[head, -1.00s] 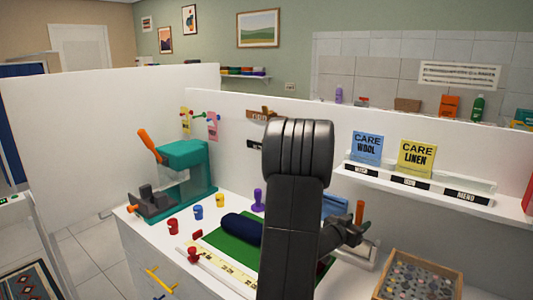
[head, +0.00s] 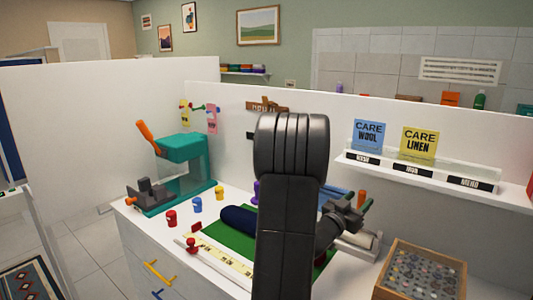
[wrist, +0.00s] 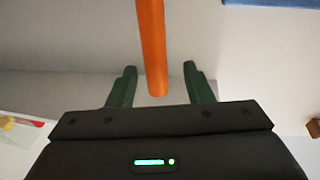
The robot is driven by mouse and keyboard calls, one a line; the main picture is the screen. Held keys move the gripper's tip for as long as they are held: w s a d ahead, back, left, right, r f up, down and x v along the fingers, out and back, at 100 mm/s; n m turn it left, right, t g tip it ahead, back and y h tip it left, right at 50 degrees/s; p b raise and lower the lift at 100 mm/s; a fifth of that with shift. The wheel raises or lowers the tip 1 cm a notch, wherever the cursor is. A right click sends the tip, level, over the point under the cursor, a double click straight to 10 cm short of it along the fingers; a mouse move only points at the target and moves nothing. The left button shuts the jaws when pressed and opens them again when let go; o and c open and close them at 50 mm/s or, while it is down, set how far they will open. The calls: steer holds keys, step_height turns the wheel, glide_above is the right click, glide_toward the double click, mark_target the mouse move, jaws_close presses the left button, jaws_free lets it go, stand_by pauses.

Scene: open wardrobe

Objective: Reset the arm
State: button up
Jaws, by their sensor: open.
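My gripper (head: 359,201) is on the right side of my dark arm in the head view, above the right part of the white counter. In the wrist view my gripper (wrist: 160,68) shows two green fingers spread apart, with nothing clamped between them. An orange rod (wrist: 152,45) reaches down from the top of that view and ends between the fingers in the picture, touching neither. An orange upright piece (head: 361,196) also shows beside the gripper in the head view. My arm hides part of the counter behind it.
A teal machine (head: 184,160) with an orange lever stands on the counter's left. A green mat (head: 225,238) bears a dark blue roll (head: 238,219). A wooden tray (head: 455,270) of small round pieces is at right. Card shelf (head: 425,172) and white partition stand behind.

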steer(key=s+a+r+g+y+p, duration=0.1)
steer(key=s+a+r, duration=0.1)
steer(key=s+a, duration=0.4)
steer(key=s+a+r+g+y+p, duration=0.1)
steer(key=s+a+r, duration=0.2)
steer(key=s+a, duration=0.4)
steer(key=a, duration=0.4)
steer(key=shift+a+r+g, duration=0.25)
steer(key=shift+g, duration=0.05)
steer(key=shift+s, duration=0.1)
